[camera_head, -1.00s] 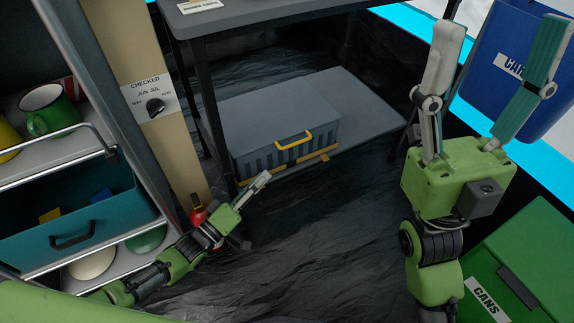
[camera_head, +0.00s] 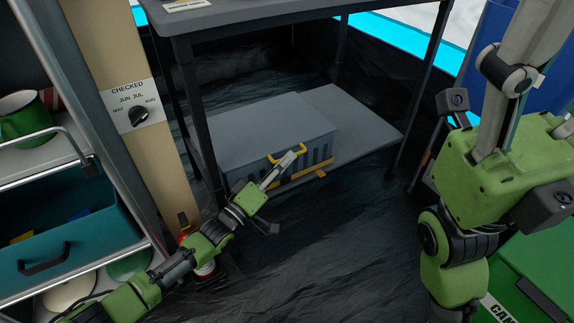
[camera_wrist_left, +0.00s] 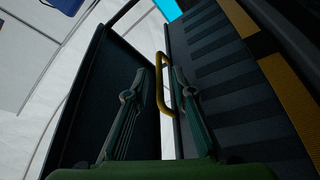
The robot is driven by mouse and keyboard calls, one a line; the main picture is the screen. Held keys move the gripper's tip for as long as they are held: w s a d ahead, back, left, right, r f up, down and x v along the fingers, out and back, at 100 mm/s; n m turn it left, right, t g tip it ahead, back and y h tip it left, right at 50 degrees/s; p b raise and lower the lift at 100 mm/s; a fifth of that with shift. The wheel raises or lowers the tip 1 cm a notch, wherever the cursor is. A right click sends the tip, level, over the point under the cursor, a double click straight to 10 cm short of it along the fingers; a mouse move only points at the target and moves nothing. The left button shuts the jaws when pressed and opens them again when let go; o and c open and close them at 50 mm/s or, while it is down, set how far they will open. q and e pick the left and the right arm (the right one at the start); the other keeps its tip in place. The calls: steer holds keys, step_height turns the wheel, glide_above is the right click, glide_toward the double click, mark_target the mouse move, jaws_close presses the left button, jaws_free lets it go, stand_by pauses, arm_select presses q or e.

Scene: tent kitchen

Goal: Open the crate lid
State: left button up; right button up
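The crate (camera_head: 255,150) is a long grey box with a flat grey lid, which lies shut. It sits on the low shelf under the table. A yellow handle (camera_head: 287,153) is on its front, near the top edge. My left gripper (camera_head: 287,162) is at the crate's front by this handle. In the left wrist view the handle (camera_wrist_left: 162,90) shows between the two spread fingers; I cannot tell whether either touches it.
The dark table top (camera_head: 250,20) hangs over the crate, with a leg (camera_head: 202,135) close on its left. A green bin (camera_head: 535,265) is at the lower right. Dark floor lies in front.

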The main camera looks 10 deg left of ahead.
arm_select(q)
steer(key=shift+w+d+r, duration=0.15)
steer(key=shift+w+d, duration=0.2)
steer(key=shift+w, duration=0.15)
jaws_close()
steer(key=shift+r, duration=0.1)
